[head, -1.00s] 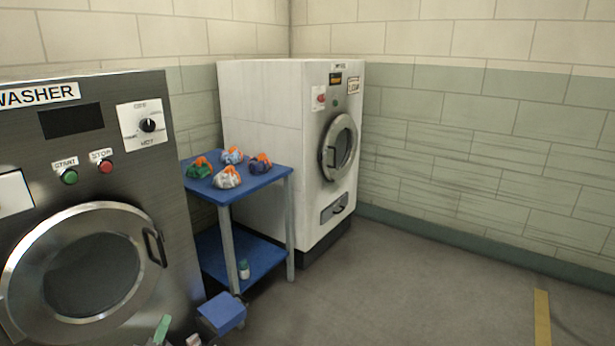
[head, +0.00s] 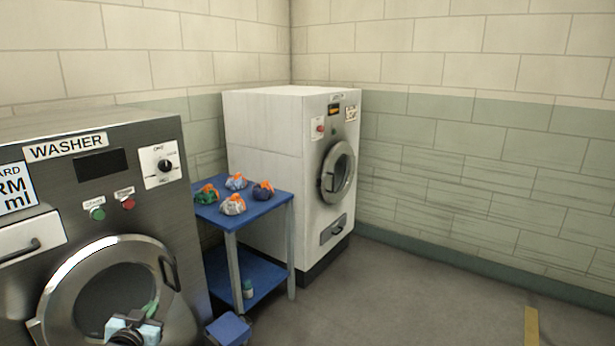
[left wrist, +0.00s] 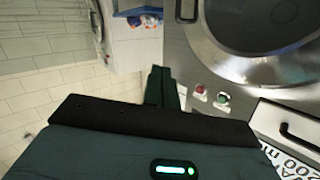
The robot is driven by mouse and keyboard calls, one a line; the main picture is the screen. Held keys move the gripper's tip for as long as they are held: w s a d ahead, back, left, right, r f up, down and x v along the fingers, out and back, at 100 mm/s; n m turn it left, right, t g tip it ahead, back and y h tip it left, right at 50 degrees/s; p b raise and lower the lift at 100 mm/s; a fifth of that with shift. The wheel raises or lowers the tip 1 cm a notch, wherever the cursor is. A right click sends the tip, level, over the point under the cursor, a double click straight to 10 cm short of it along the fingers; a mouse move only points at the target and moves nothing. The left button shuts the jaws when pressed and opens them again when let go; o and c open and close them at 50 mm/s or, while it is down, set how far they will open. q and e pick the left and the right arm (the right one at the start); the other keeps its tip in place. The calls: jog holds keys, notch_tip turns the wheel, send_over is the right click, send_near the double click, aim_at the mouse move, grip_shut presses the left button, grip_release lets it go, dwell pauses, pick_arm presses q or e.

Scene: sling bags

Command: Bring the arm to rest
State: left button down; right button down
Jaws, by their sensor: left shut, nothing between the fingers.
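My left gripper (head: 151,309) shows low in the head view, in front of the round door of the grey washer (head: 60,240). Its green fingers are shut with nothing between them. In the left wrist view the closed fingers (left wrist: 161,88) stick out past the dark gripper body, beside the washer's front with its red and green buttons. The fingers appear apart from the washer, though the exact gap cannot be told. My right gripper is in neither view.
A blue table (head: 262,214) holds several sling bags (head: 234,205) with orange tops, and a small bottle (head: 248,289) stands on its lower shelf. A white machine (head: 265,135) stands behind it. A blue block-like thing (head: 228,328) is near the washer. Floor at right is clear.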

pick_arm(q)
jog(key=s+d+f+m+g+h, duration=0.1)
jog(key=s+d+f+g, duration=0.1)
jog(key=s+d+f, duration=0.55)
jog(key=s+d+f+m+g+h, duration=0.1)
jog(key=s+d+f+g, duration=0.1)
jog(key=s+f, duration=0.9)
jog(key=s+d+f+g, duration=0.1)
jog(key=s+d, duration=0.1)
jog(key=s, duration=0.7)
jog(key=s+d+f+n+g, duration=0.1)
jog(key=s+d, duration=0.2)
jog(key=s, duration=0.6)
jog(key=s+d+f+g+h, duration=0.1)
jog(key=s+d, duration=0.2)
jog(key=s, duration=0.6)
jog(key=shift+s+d+n, duration=0.2)
jog(key=shift+d+n, duration=0.05)
jog(key=shift+n, duration=0.15)
